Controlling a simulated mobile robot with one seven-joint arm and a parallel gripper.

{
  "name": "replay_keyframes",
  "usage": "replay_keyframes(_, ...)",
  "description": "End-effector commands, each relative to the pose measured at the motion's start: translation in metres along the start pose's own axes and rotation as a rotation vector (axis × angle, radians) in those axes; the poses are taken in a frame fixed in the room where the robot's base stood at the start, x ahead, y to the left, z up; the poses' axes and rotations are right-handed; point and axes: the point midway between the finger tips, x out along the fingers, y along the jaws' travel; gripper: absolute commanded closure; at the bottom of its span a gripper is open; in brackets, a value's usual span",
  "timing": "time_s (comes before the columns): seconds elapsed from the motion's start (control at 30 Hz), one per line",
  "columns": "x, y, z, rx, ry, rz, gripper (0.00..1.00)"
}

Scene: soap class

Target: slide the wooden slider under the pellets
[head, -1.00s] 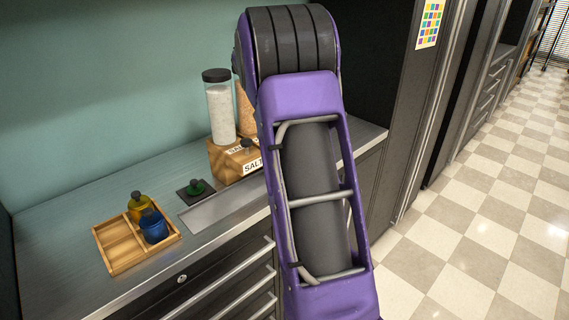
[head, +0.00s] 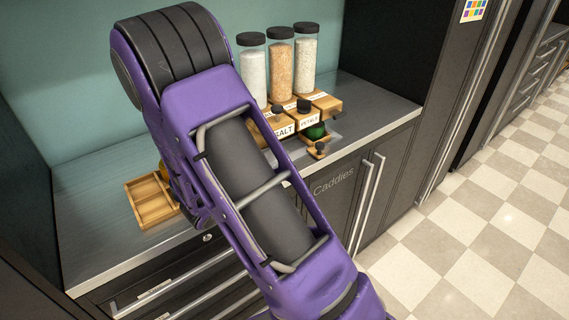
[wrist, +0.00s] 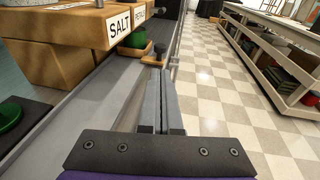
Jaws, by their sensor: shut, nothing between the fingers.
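The wooden dispenser with a label starting "PE" (head: 309,121) stands on the counter beside the one marked SALT (head: 284,130). A small wooden slider (head: 318,151) with a dark knob sticks out at the front below the "PE" label, with a green round piece on it. The slider (wrist: 135,52) and its knob also show ahead in the wrist view. My gripper (wrist: 162,72) is shut and empty, its fingertips just short of the knob in that picture; whether they touch cannot be told. My arm hides the gripper in the head view.
Three tall dark-lidded jars, white, orange (head: 280,65) and pale, stand over the dispensers. A wooden compartment tray (head: 150,203) lies at left, partly behind my arm. Another green piece (wrist: 10,117) sits on a dark pad at left. Checkered floor lies beyond the counter edge.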

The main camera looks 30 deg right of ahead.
Motion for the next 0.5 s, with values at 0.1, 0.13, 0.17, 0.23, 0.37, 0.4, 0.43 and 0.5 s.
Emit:
replay_keyframes(0.1,0.027,-0.002,0.000,-0.001,-0.001,-0.007,1.00)
replay_keyframes(0.13,0.034,-0.001,0.000,-0.001,0.000,-0.006,1.00)
replay_keyframes(0.17,0.041,-0.001,0.000,0.000,-0.001,-0.007,1.00)
replay_keyframes(0.23,0.056,-0.002,0.000,-0.001,0.000,-0.007,1.00)
replay_keyframes(0.37,0.081,-0.001,0.000,0.000,-0.001,-0.006,1.00)
replay_keyframes(0.4,0.087,-0.001,0.000,0.000,0.000,-0.006,1.00)
replay_keyframes(0.43,0.091,-0.001,0.000,0.000,0.000,-0.005,1.00)
replay_keyframes(0.5,0.100,-0.001,0.000,0.000,0.000,-0.005,1.00)
